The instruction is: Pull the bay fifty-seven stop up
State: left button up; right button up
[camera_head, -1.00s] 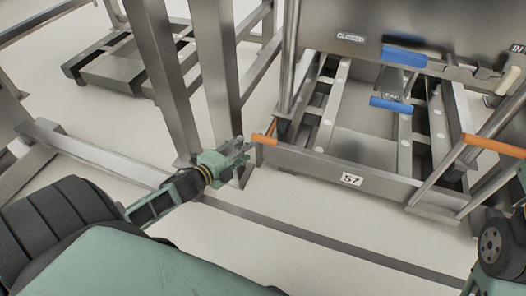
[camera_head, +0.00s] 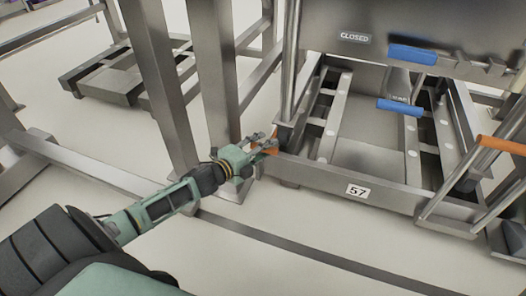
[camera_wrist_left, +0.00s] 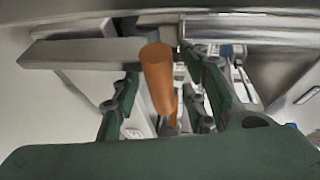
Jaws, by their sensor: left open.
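The bay marked 57 (camera_head: 357,191) is a low metal frame on the floor at centre right in the head view. The stop, an orange handle (camera_head: 268,147), sticks out at the bay's left front corner. My left gripper (camera_head: 262,143) is at the orange handle, its fingers partly hiding it. In the left wrist view the orange handle (camera_wrist_left: 157,75) stands between the spread green fingers (camera_wrist_left: 160,95) of my left gripper, which is open around it. I cannot tell whether a finger touches it. My right gripper is not in view.
A metal bin marked CLOSED (camera_head: 354,37) with blue handles (camera_head: 412,54) stands above the bay. A second orange handle (camera_head: 502,144) is at the right. Steel posts (camera_head: 212,70) rise close behind my left arm. Clear floor lies in front of the bay.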

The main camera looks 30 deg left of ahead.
pick_arm(q)
jog(key=shift+c, duration=0.2)
grip_shut()
dwell(0.5)
